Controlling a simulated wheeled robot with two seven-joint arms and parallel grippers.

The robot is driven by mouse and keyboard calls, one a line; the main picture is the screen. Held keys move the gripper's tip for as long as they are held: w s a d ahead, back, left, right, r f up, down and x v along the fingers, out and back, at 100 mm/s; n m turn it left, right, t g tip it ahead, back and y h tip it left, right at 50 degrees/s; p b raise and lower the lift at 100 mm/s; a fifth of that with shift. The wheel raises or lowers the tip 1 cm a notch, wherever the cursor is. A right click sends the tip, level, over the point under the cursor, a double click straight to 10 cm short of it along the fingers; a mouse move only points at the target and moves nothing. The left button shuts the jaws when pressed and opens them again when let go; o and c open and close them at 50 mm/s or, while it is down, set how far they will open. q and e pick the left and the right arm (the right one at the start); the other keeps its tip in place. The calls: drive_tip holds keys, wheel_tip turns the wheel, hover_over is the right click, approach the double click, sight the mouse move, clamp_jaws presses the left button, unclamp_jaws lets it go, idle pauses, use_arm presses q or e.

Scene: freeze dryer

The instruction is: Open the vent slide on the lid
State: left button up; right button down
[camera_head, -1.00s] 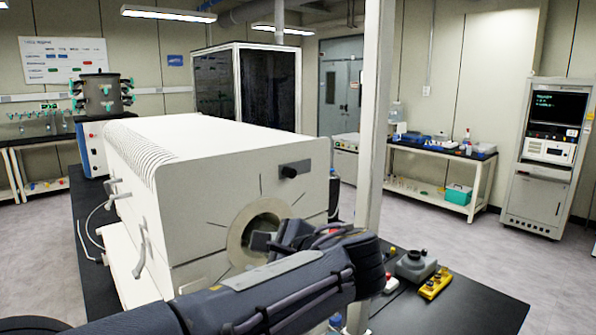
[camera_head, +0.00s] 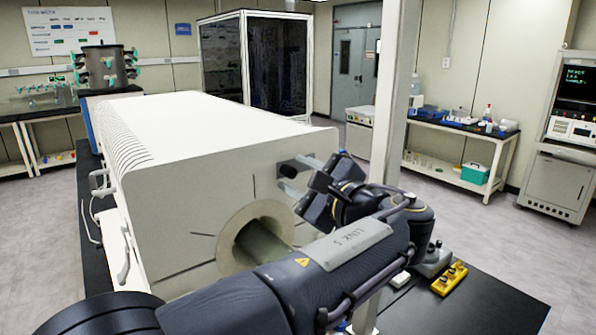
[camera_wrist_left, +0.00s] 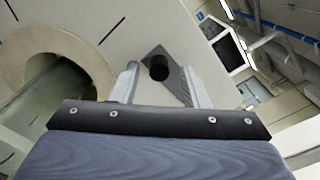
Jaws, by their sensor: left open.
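The vent slide (camera_head: 291,169) is a small dark plate with a black round knob, high on the right of the white machine's front face, the lid (camera_head: 200,215). In the left wrist view the slide (camera_wrist_left: 178,84) lies tilted, with its knob (camera_wrist_left: 158,68) between my fingers. My left gripper (camera_head: 302,183) is open in front of the slide and partly covers it in the head view. In the left wrist view its two pale fingers (camera_wrist_left: 162,80) stand on either side of the knob, and contact cannot be told. My right gripper is not in view.
A round opening with a beige ring (camera_head: 229,240) is in the front face, left of my gripper. A pale post (camera_head: 395,100) stands close on the right. A grey device (camera_head: 433,262) and a yellow box (camera_head: 449,279) sit on the black bench.

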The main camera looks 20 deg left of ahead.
use_arm(q)
drive_tip(key=shift+a, duration=0.25)
drive_tip(key=shift+w, duration=0.1)
clamp_jaws()
drive_tip(key=s+a, duration=0.1)
drive_tip(key=s, duration=0.1)
drive_tip(key=s+a+b, duration=0.1)
drive_tip(key=s+a, duration=0.1)
drive_tip(key=shift+s+a, duration=0.1)
drive_tip(key=shift+a, duration=0.05)
drive_tip(key=shift+f, duration=0.1)
